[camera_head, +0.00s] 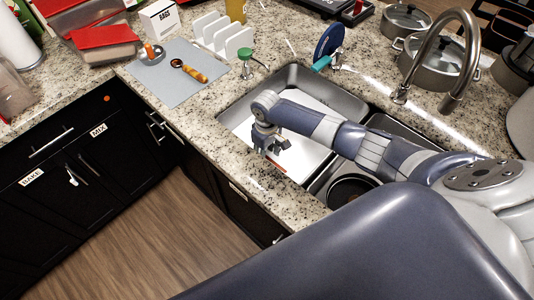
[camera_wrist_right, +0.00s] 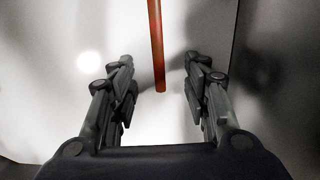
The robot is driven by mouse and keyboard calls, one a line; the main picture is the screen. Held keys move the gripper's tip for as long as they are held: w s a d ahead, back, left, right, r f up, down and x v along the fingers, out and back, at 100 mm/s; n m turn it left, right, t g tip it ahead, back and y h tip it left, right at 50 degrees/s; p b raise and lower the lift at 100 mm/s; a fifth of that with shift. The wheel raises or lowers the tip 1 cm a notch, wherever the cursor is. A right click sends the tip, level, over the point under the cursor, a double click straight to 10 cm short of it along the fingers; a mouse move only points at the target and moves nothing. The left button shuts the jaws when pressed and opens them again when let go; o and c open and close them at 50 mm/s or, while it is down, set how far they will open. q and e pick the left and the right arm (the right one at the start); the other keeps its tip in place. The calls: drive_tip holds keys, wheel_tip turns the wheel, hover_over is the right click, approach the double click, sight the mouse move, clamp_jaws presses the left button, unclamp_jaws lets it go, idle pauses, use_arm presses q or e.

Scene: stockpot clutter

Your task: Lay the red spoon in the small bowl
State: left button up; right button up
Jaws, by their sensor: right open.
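My right gripper (camera_head: 268,140) is over the left sink basin, pointing down. In the right wrist view the gripper (camera_wrist_right: 160,95) is open and empty. A red stick-like handle (camera_wrist_right: 157,45), probably the red spoon's, lies ahead of and between its fingers; its other end is out of that view. In the head view the gripper mostly hides it. A small grey bowl (camera_head: 153,58) stands on the grey mat (camera_head: 180,97) at the back left, with a small orange and white thing at it. My left gripper is not in view.
A dark measuring scoop with an orange handle (camera_head: 192,72) lies on the mat. A white rack (camera_head: 222,38), a green-topped item (camera_head: 246,60) and a blue disc-shaped item (camera_head: 328,42) stand behind the sink. A faucet (camera_head: 470,60) arches at right. A dark round pan (camera_head: 350,188) sits in the right basin.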

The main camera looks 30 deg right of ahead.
wheel_tip(320, 180, up, 12)
idle(0.5)
idle(0.6)
